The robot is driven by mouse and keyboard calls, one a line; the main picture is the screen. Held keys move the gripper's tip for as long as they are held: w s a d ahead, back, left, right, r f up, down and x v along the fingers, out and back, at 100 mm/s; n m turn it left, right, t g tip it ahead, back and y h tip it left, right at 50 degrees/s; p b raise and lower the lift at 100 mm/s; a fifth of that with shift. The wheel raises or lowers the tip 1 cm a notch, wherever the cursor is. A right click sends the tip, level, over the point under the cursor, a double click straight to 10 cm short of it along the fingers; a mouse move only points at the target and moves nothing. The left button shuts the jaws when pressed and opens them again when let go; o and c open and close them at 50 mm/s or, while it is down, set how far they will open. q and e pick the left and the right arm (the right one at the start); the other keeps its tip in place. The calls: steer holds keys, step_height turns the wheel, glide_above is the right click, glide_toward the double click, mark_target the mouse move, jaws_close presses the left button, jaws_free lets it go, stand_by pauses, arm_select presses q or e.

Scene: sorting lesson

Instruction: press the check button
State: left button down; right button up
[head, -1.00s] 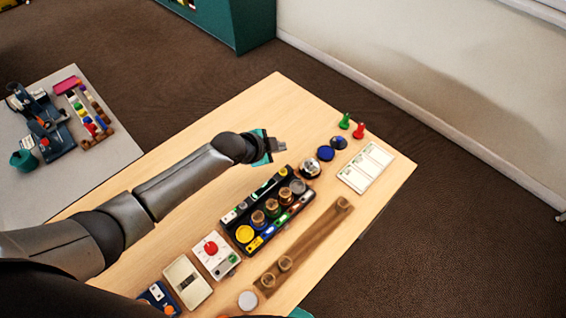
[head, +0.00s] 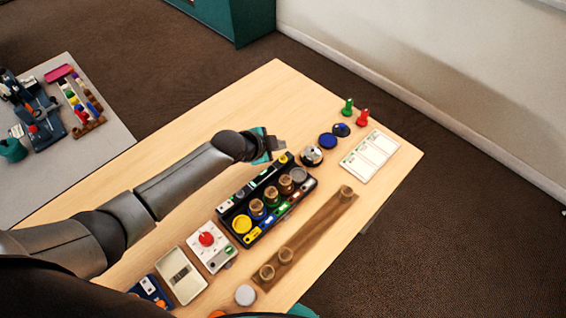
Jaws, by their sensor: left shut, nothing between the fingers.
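A white box with a round red button (head: 207,239) and a small green part stands on the wooden table, left of the black tray. A silver dome (head: 312,155) stands past the tray's far end. I cannot tell from any marking which is the check button. My left gripper (head: 278,146) is shut and empty. It appears above the table near the tray's far end, left of the dome and apart from it, far from the red button. My right gripper does not show.
The black tray (head: 228,211) holds several jars and coloured parts. A brown wooden rack (head: 312,228) lies beside it. Blue discs (head: 327,141), green and red pawns and a white card (head: 352,168) lie at the far right. The table left of my arm is clear.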

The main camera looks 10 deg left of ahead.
mark_target(280, 162)
arm_select(q)
steer(key=shift+f+b, duration=0.9)
steer(key=shift+f, duration=0.6)
stand_by(0.8)
steer(key=shift+f, duration=0.4)
steer(key=shift+f+b, duration=0.5)
steer(key=shift+b, duration=0.1)
stand_by(0.5)
steer(key=shift+r, duration=0.15)
steer(key=shift+r+p, duration=0.8)
steer(key=shift+p, duration=0.15)
step_height(280, 162, up, 5)
steer(key=p, duration=0.4)
steer(key=shift+p, duration=0.4)
